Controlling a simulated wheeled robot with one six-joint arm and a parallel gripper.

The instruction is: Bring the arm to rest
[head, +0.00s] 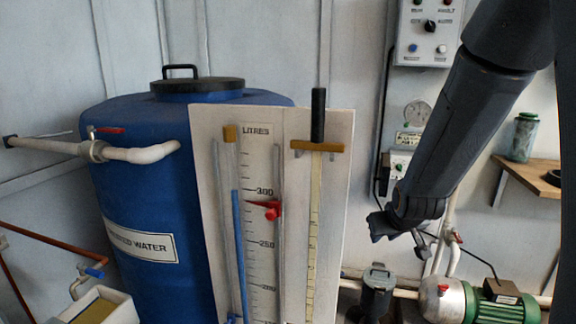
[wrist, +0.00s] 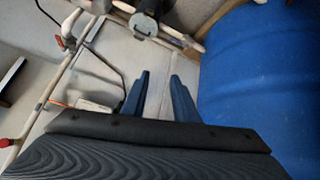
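My arm reaches down from the top right of the head view. My gripper (head: 382,228) hangs at its lower end, to the right of the white gauge board, and shows there only as a small dark shape. In the wrist view my gripper (wrist: 160,78) has its two blue fingers apart with an empty gap between them. Pale floor or wall shows behind the gap. Nothing is held.
A blue water tank (head: 135,205) stands left, its side also close by in the wrist view (wrist: 255,80). A gauge board (head: 335,190) stands before it. A green pump (head: 500,308) and pipes lie lower right. A control box (head: 430,30) and wooden shelf (head: 540,178) are on the wall.

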